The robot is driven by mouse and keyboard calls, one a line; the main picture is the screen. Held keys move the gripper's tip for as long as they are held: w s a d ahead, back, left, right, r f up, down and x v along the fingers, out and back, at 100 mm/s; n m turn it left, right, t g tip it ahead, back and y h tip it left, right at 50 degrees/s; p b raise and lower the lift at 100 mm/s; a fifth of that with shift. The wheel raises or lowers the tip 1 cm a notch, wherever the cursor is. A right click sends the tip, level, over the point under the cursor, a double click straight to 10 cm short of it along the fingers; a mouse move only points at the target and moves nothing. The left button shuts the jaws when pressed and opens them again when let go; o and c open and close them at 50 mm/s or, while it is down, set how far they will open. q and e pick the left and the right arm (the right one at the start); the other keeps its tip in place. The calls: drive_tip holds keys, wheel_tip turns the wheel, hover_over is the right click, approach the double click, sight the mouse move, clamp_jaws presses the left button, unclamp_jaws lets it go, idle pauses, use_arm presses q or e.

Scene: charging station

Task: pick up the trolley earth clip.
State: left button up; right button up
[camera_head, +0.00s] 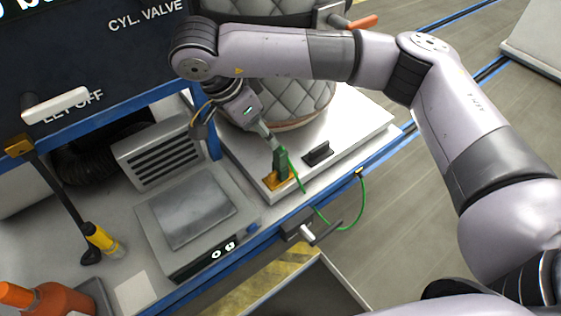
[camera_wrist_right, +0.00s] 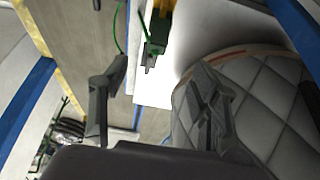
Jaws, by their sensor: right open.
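The trolley earth clip (camera_head: 280,161) is a small green clip standing upright at a brass-yellow block (camera_head: 272,181) on a white platform. A green cable runs from it over the platform's edge. My right gripper (camera_head: 267,137) reaches down from the upper left, just above the clip. In the wrist view the clip (camera_wrist_right: 154,47) lies ahead of the open fingers of the right gripper (camera_wrist_right: 162,72), near the top of the picture. The fingers look empty and apart from it, though the head view leaves the small gap unclear. My left gripper is out of view.
A quilted grey vessel (camera_head: 285,103) stands on the platform close behind my right gripper. A dark bracket (camera_head: 318,153) sits right of the clip. A scale (camera_head: 195,212) and a vented box (camera_head: 158,153) stand on the bench at left. The green cable (camera_head: 362,205) hangs past the bench edge.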

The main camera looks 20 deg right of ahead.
sight(277, 152)
drive_tip(key=p+x, duration=0.1)
drive_tip(key=x, duration=1)
drive_tip(key=shift+f, duration=0.25)
drive_tip(key=p+x, duration=0.2)
drive_tip(key=x, duration=0.3)
drive_tip(key=shift+s+d+r+p, duration=0.1)
drive_tip(key=shift+s+p, duration=0.05)
drive_tip(key=shift+p, duration=0.25)
drive_tip(key=shift+f, duration=0.25)
drive_tip(key=shift+c, duration=0.4)
drive_tip(key=c, duration=1.2)
